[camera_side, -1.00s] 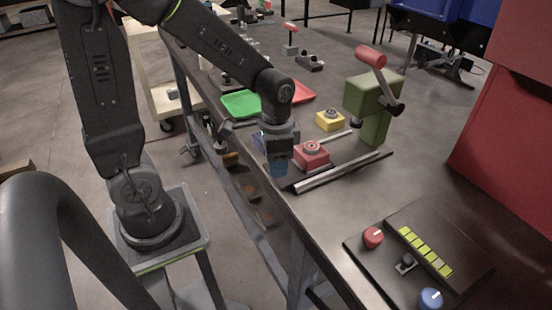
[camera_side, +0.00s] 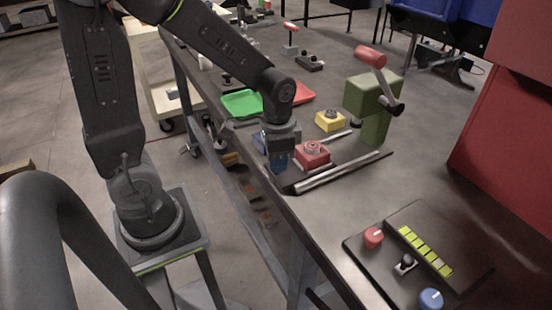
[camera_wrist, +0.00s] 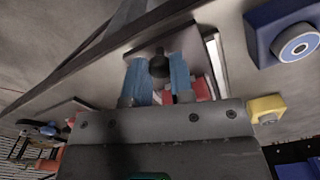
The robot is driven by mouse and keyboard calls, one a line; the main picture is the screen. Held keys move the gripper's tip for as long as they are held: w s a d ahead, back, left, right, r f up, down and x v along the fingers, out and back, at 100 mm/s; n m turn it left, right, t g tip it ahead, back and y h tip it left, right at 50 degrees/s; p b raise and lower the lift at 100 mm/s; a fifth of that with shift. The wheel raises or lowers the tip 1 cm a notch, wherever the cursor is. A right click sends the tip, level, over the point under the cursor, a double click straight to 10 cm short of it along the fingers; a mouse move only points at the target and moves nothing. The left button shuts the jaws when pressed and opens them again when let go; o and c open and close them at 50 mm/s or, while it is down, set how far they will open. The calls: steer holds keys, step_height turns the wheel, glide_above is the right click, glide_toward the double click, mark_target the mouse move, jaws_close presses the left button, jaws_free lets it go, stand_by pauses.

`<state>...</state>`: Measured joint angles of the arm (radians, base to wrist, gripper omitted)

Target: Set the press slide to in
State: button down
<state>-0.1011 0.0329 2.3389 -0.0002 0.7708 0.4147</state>
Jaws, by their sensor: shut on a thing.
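The press has a red-handled lever (camera_side: 370,56). My gripper (camera_side: 279,162), with blue fingers, is low at the left side of the red block. In the wrist view my gripper (camera_wrist: 159,80) has a dark round knob (camera_wrist: 159,65) between its fingers and is shut on it. Parts of the red block (camera_wrist: 202,88) show behind the fingers. The knob is hidden in the side view.
A yellow block (camera_side: 330,121) stands behind the slide. A blue block (camera_wrist: 298,46) shows in the wrist view. Green (camera_side: 242,103) and red (camera_side: 303,92) trays lie farther back. A panel with a red knob (camera_side: 373,237) is at the front right; table between is clear.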

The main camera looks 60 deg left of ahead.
steer(key=w, duration=1.3)
steer(key=shift+w+r, duration=0.1)
steer(key=shift+w, duration=0.05)
steer(key=c, duration=1.4)
jaws_free()
steer(key=o, duration=0.4)
step_height(320, 180, up, 12)
steer(key=shift+f, duration=0.1)
